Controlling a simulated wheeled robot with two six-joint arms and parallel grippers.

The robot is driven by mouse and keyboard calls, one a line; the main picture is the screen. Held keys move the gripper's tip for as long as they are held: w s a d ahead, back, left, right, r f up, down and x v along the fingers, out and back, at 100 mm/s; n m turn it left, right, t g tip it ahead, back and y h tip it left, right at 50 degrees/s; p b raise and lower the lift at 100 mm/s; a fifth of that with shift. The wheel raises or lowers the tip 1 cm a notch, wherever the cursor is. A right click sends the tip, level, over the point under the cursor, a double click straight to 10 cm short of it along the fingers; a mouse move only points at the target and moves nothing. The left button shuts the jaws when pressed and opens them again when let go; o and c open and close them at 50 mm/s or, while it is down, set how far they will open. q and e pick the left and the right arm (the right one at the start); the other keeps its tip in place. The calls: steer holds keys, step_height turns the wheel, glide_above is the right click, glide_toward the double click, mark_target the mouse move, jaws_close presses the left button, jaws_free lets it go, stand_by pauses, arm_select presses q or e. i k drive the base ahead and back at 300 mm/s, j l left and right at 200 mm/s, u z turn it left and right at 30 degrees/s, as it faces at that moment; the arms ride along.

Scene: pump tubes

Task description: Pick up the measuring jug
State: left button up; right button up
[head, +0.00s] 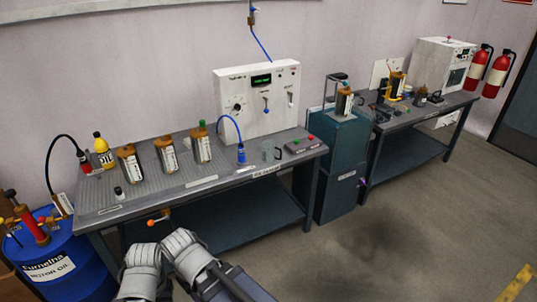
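My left gripper (143,254) and my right gripper (181,243) are close together at the bottom of the head view, in front of the bench. Both are well left of the jug and apart from it. Their fingertips cannot be made out, so open or shut does not show.
Several labelled canisters (167,155) stand left of the jug. A white test panel (258,100) stands behind it. The control box (300,145) is just to its right. A blue drum (62,262) stands at the left. The floor (400,245) at the right is clear.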

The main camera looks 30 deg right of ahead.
mark_target(270, 149)
steer(key=i+l+z, duration=0.4)
steer(key=l, duration=0.2)
steer(key=i+l+z, duration=0.35)
steer(key=l, duration=0.2)
steer(key=i+l+z, duration=0.4)
